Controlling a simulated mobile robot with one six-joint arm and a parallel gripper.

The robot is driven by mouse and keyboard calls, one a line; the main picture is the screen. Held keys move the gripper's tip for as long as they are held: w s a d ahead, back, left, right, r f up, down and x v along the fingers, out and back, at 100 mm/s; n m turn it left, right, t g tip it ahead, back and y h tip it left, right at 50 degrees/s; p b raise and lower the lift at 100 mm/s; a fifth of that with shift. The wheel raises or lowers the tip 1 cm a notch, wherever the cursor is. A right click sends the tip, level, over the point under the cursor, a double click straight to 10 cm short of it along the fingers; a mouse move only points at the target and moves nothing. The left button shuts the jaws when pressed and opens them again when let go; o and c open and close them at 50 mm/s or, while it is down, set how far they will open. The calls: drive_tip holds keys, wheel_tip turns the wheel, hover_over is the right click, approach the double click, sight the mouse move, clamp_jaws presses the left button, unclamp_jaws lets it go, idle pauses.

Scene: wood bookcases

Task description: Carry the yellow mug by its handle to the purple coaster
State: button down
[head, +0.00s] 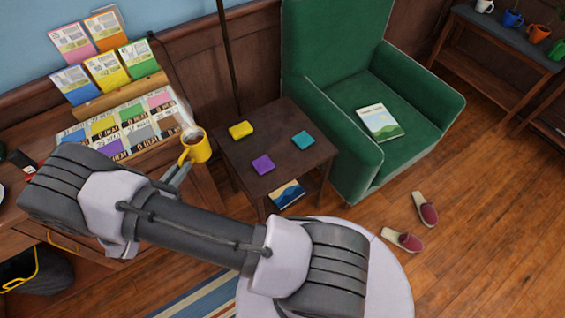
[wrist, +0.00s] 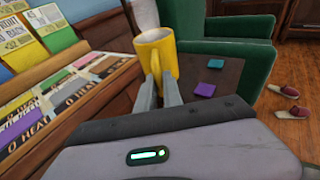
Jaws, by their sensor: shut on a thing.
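The purple coaster (head: 263,165) lies flat and bare on the front part of the table, to the right of the mug. It shows in the wrist view too (wrist: 205,89). A yellow coaster (head: 241,130) and a teal coaster (head: 303,140) lie on the same table.
A green armchair (head: 345,165) with a book (head: 380,122) is right of the table. A thin dark pole (head: 229,60) rises behind the table. Slippers (head: 425,209) lie on the floor.

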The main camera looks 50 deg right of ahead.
wheel_tip(320, 180, down, 15)
drive_tip(key=s+d+m+g+h+b, duration=0.1)
drive_tip(key=s+d+m+g, duration=0.1)
drive_tip(key=d+m+g, duration=0.15)
drive_tip(key=shift+n, duration=0.25)
drive_tip(key=shift+s+d+f+b, duration=0.55)
drive_tip(key=shift+d+f, duration=0.3)
drive_tip(key=shift+d, duration=1.65)
drive_tip(key=shift+s+d+f+b, duration=0.35)
drive_tip(key=shift+d+f+b, duration=0.35)
drive_tip(key=shift+d, duration=1.75)
drive_tip(key=shift+s+d+f+b, duration=0.5)
drive_tip(key=shift+d+f, duration=0.45)
drive_tip(key=shift+d, duration=1.55)
drive_tip(key=shift+f, duration=0.2)
drive_tip(key=c, duration=1.5)
unclamp_jaws()
drive_tip(key=shift+r, duration=0.1)
